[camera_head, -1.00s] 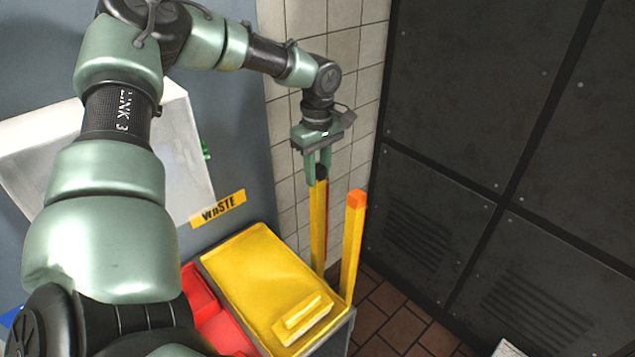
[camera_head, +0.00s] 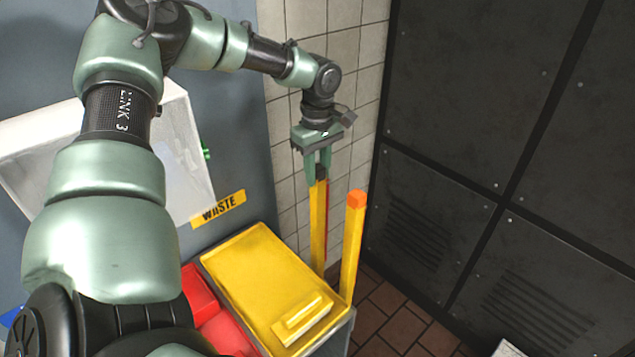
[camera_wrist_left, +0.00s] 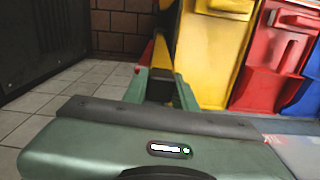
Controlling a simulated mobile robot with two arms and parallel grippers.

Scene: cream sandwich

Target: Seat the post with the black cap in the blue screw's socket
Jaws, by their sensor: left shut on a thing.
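The post with the black cap (camera_head: 319,225) is long and yellow with a red strip along one side. It stands about upright behind the yellow bin in the head view. My left gripper (camera_head: 319,168) points down and is shut on its black capped top. In the left wrist view the gripper fingers (camera_wrist_left: 160,88) reach away around the dark cap (camera_wrist_left: 160,82). The post's lower end is hidden behind the bin in the head view. I cannot make out the blue screw or its socket in either view. My right gripper is not in view.
A yellow post with an orange cap (camera_head: 354,245) stands just right of the held post. The yellow bin (camera_head: 255,262) is in front, with a red bin (camera_head: 203,295) left of it. A tiled wall (camera_head: 287,175) is behind; dark panels (camera_head: 480,120) fill the right.

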